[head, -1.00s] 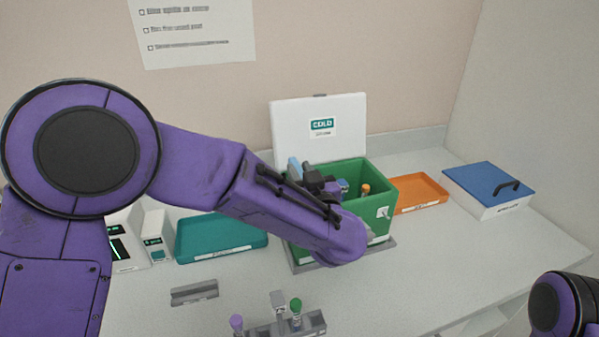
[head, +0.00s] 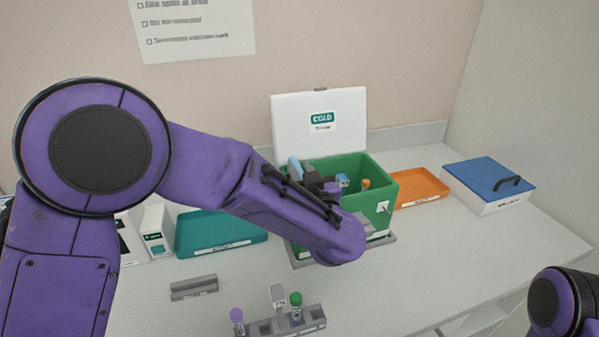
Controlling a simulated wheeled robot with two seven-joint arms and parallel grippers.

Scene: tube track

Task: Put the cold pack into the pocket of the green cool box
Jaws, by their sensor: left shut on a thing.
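The green cool box (head: 380,203) stands open at the middle back, its white lid (head: 300,118) marked COLD raised behind it. My left gripper (head: 314,181) is over the left part of the box and is shut on the light-blue cold pack (head: 295,168). The pack stands on edge at the box's left side, with its lower part hidden behind my forearm. I cannot see the pocket, or whether the pack touches it. My right gripper is out of view; only part of my right arm shows at the lower right.
A blue-capped tube (head: 342,181) and an orange-capped tube (head: 366,184) stand inside the box. A teal tray (head: 240,239) lies left, an orange tray (head: 422,188) and a blue-lidded box (head: 485,182) right. A grey rack (head: 314,317) with several tubes stands in front.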

